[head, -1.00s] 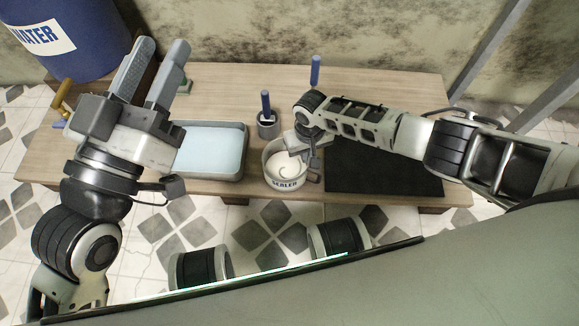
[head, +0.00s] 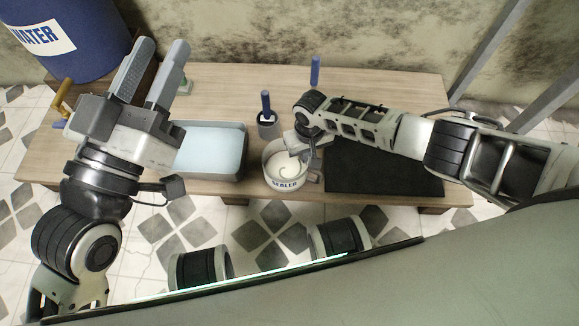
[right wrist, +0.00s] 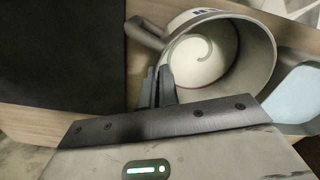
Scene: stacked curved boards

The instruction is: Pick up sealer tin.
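The sealer tin (head: 284,183) is a white, open-topped can with dark lettering and a side handle. It stands upright at the table's front edge, with pale swirled contents inside. It also shows in the right wrist view (right wrist: 238,60), with its handle (right wrist: 143,33) at upper left. My right gripper (head: 308,156) is at the tin's right rim. In the right wrist view its fingers (right wrist: 158,86) are close together at the tin's wall, seemingly pinching it; the exact contact is partly hidden. My left gripper (head: 152,72) is open and empty, above the table's left side.
A tray of pale blue liquid (head: 212,150) lies left of the tin. A grey cup with a blue-handled tool (head: 267,122) stands behind it. A black mat (head: 380,172) lies to the right. Another blue handle (head: 315,70) stands at the back. A blue water barrel (head: 75,35) is at upper left.

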